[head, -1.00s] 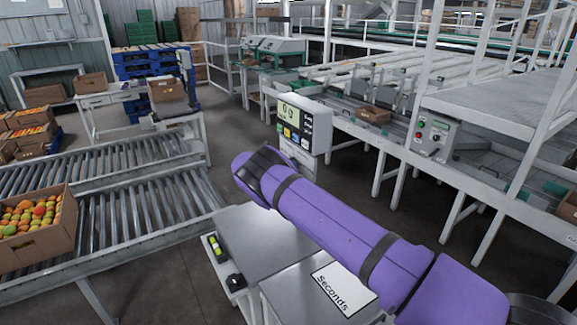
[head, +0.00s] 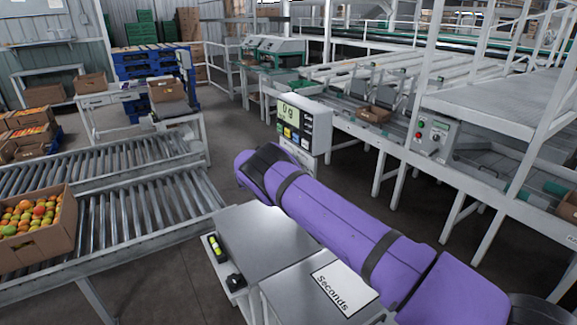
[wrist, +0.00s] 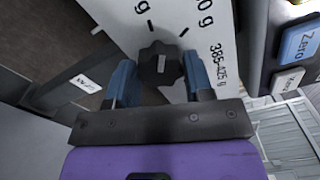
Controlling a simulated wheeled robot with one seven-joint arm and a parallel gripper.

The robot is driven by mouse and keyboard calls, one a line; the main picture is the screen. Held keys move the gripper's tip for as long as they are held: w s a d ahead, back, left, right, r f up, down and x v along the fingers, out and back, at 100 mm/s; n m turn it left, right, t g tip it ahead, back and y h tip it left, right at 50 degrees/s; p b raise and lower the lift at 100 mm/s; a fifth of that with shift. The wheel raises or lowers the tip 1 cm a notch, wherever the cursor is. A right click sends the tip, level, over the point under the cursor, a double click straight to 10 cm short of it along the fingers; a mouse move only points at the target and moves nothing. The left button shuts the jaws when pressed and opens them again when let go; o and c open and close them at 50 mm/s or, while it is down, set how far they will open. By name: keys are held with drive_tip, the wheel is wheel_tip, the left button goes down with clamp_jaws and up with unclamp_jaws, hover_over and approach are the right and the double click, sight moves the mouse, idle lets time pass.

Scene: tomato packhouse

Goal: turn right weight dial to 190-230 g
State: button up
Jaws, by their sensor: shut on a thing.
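In the wrist view, a black lobed dial knob (wrist: 160,64) with a white pointer line sits on a white face plate (wrist: 205,22). The pointer line stands nearly upright in the picture. Black tick marks ring the knob; one printed label reads 385-425 g and another ends in 0 g, partly cut off. The blue fingers of my gripper (wrist: 159,72) are on both sides of the knob, shut on it. Which dial this is, I cannot tell from the picture. In the head view my purple arm hides the dial and gripper.
A scale display (head: 304,125) reading 0 g stands beyond my arm. A Zero button (wrist: 300,45) is right of the dial plate. A steel table (head: 262,240) with a Seconds sign (head: 344,289) lies below my arm. Roller conveyors (head: 130,215) stand at left.

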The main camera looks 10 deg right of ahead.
drive_tip(key=shift+n, duration=1.7)
drive_tip(key=o, duration=0.9)
drive_tip(key=shift+a, duration=0.1)
drive_tip(key=v, duration=1)
drive_tip(key=shift+s+a, duration=0.15)
drive_tip(key=shift+a, duration=0.2)
drive_tip(key=shift+a, duration=0.1)
